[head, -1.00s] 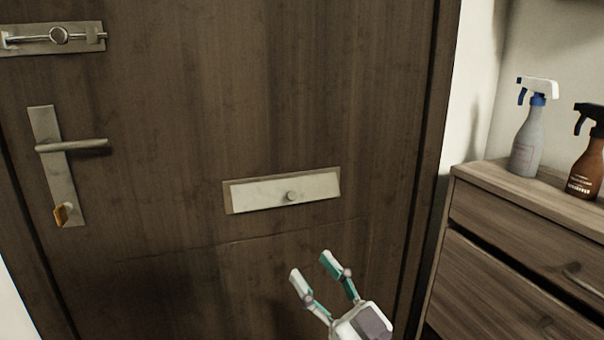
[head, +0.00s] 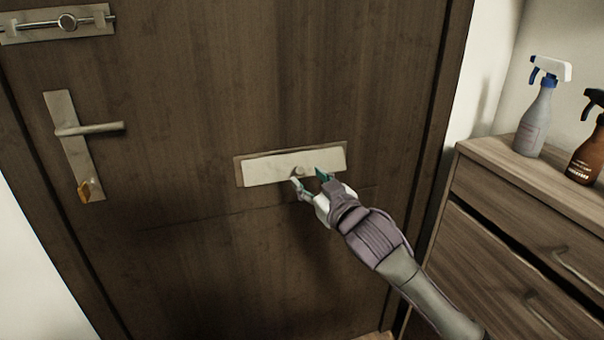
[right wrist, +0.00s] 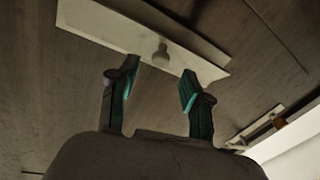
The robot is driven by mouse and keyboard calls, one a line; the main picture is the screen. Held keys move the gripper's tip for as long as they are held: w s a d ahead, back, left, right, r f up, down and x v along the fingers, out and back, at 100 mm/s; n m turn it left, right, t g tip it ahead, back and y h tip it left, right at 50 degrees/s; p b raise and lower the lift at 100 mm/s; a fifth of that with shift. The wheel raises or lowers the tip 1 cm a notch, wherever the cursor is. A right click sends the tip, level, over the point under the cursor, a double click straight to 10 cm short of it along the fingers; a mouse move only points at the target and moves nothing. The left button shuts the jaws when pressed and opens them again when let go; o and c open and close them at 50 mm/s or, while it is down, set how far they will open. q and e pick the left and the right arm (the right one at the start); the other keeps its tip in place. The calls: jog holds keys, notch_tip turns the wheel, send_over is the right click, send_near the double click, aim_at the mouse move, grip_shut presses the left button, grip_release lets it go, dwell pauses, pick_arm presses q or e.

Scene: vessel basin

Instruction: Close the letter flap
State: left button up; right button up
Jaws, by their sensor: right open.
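The letter flap (head: 262,168) is a pale plate with a small round knob (head: 299,171), set in a metal frame on the dark wooden door. In the right wrist view the flap (right wrist: 105,32) stands out from its frame, with a dark gap behind it, so it looks ajar. My right gripper (head: 308,177) is open and empty at the flap's lower edge. In the right wrist view its teal-padded fingers (right wrist: 156,84) lie to either side of the knob (right wrist: 161,55); I cannot tell whether they touch the flap. My left gripper is not in view.
A door handle (head: 90,129) with a key (head: 84,190) below it is at the left, under a sliding bolt (head: 68,22). A wooden dresser (head: 490,152) stands at the right, bearing a grey spray bottle (head: 535,125) and a brown one (head: 588,155).

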aim_at(301, 171)
jog(key=shift+x, duration=2.05)
grip_shut()
